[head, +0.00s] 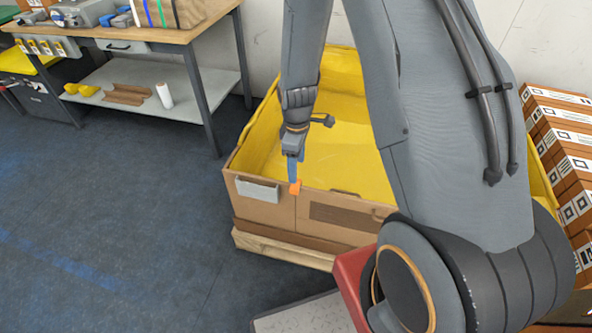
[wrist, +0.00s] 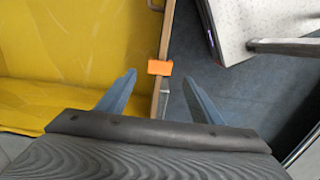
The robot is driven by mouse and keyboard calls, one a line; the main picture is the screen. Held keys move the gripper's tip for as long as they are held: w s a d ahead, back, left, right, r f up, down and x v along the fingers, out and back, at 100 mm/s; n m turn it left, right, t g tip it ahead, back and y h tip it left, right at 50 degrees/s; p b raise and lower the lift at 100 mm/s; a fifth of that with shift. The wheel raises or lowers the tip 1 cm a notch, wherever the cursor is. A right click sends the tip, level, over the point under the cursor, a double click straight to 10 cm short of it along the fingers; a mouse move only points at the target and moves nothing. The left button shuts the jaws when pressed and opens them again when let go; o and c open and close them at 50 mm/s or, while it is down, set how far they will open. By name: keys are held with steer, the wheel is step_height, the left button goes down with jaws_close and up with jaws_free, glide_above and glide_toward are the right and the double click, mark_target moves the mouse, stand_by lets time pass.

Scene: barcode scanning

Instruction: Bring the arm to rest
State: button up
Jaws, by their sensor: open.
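My gripper (head: 292,174) hangs pointing down over the front wall of a large yellow-lined cardboard box (head: 262,213). In the wrist view its two blue fingers (wrist: 160,82) stand wide apart with nothing held between them. A small orange piece (head: 295,187) shows at the box's front rim, just below the fingertips. In the wrist view the orange piece (wrist: 160,67) lies across the rim, ahead of the gap between the fingers; I cannot tell whether a finger touches it. My arm reaches down across the right half of the head view and hides part of the box.
The box stands on a wooden pallet (head: 285,249). Stacked labelled cartons (head: 562,150) stand at the right. A workbench (head: 150,38) with a lower shelf is at the back left. The blue-grey floor (head: 120,215) at left is clear.

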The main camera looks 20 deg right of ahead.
steer(key=shift+r, duration=0.1)
stand_by(0.3)
steer(key=s+r+m, duration=1.1)
steer(key=s+r, duration=0.7)
steer(key=r, duration=0.3)
steer(key=shift+a+r, duration=0.2)
steer(key=shift+r, duration=0.15)
